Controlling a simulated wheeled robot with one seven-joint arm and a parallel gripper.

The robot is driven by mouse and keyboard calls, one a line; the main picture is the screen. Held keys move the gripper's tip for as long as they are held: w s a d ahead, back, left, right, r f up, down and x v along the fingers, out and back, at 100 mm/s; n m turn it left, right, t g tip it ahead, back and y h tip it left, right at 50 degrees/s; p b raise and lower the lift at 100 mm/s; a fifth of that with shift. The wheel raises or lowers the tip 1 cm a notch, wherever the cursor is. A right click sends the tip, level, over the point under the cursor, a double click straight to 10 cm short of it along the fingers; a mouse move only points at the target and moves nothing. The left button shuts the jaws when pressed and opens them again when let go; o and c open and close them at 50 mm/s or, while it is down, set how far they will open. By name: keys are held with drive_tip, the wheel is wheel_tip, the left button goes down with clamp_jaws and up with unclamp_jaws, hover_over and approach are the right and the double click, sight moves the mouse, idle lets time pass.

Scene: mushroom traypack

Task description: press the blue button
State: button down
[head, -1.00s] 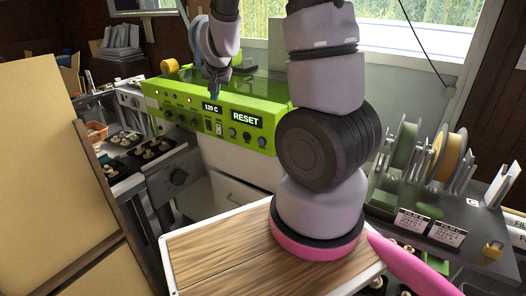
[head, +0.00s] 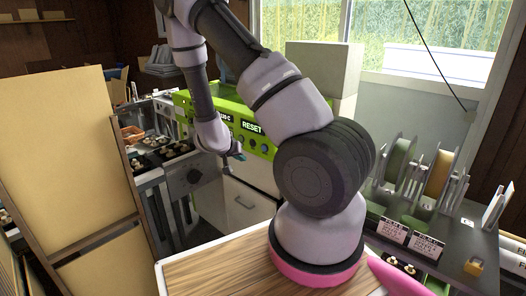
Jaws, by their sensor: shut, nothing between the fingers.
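The green machine panel (head: 183,98) stands behind my arm, with a RESET label (head: 252,127) and a partly covered display. Small round dark-bluish controls (head: 252,143) sit below the label. They are too small to tell which is the blue button. My gripper (head: 240,156) is shut and empty, with teal at its fingers. It is in front of the panel's lower edge, just left of these controls. I cannot tell whether it touches the panel. My forearm hides the panel's middle.
Black trays of mushrooms (head: 178,152) lie on the left counter. A tan board (head: 60,150) stands at the left front. A wooden top (head: 215,272) lies under my base. Film rolls (head: 438,172) and label cards (head: 393,231) are on the right.

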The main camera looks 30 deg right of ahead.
drive_tip(key=shift+w+d, duration=0.5)
drive_tip(key=shift+d, duration=0.9)
drive_tip(key=shift+w+d, duration=0.5)
drive_tip(key=shift+d, duration=0.85)
drive_tip(key=shift+w+d, duration=0.5)
drive_tip(key=shift+d, duration=0.9)
drive_tip(key=shift+d, duration=0.15)
drive_tip(key=shift+w+d, duration=0.15)
drive_tip(key=shift+d, duration=0.1)
drive_tip(key=shift+w+d, duration=0.15)
drive_tip(key=shift+d, duration=0.25)
drive_tip(key=shift+a, duration=0.2)
drive_tip(key=shift+s+a, duration=0.3)
drive_tip(key=shift+a, duration=0.3)
drive_tip(key=shift+s+a, duration=0.3)
drive_tip(key=shift+a, duration=0.5)
drive_tip(key=shift+s+a, duration=0.3)
drive_tip(key=shift+a, duration=0.45)
drive_tip(key=shift+s+a, duration=0.3)
drive_tip(key=shift+a, duration=0.5)
